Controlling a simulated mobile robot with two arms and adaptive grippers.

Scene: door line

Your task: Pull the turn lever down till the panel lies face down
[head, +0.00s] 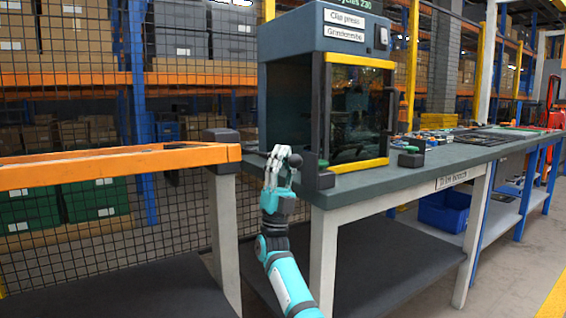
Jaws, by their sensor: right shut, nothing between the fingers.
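My right gripper (281,160), white with a teal arm below, is raised at the left end of the workbench, in front of the clip press. It is shut with nothing held. A dark ball knob (296,160) shows right beside its fingertips; it looks like the end of the turn lever, whose shaft is mostly hidden behind the gripper. I cannot tell whether they touch. My left gripper is out of view.
The clip press (325,90), with yellow bars and a dark window, stands on the grey workbench (440,156) right of the gripper. A small dark box with a green top (411,157) sits on the bench. A mesh fence (190,110) and shelves stand behind.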

